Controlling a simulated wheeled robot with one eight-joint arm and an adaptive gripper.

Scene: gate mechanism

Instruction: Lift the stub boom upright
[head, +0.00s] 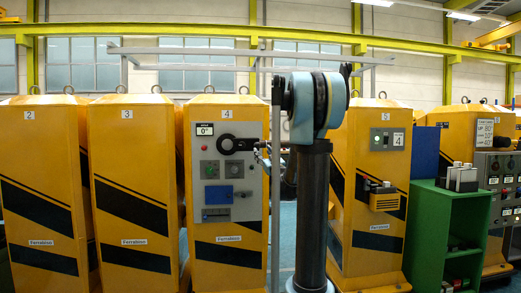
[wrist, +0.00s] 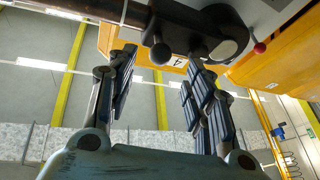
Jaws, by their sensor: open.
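The stub boom (head: 243,144) is a short dark bar on the grey panel of the cabinet labelled 4, with a round black hub at its left end. It lies level in the head view, and the display above (head: 205,129) reads 0°. In the wrist view the boom (wrist: 195,46) runs left from its round hub (wrist: 228,40), with a dark rounded end near the fingertips. My gripper (wrist: 160,58) is open, its two fingers apart on either side of that end; contact cannot be told. In the head view my gripper (head: 263,150) is small and partly hidden by my arm.
A red button (head: 204,147), a green-backed switch, a blue plate (head: 218,195) and a slotted unit share the panel. Yellow cabinets stand either side. A green shelf (head: 425,235) stands to the right. A grey frame post (head: 275,200) stands in front of cabinet 4's right edge.

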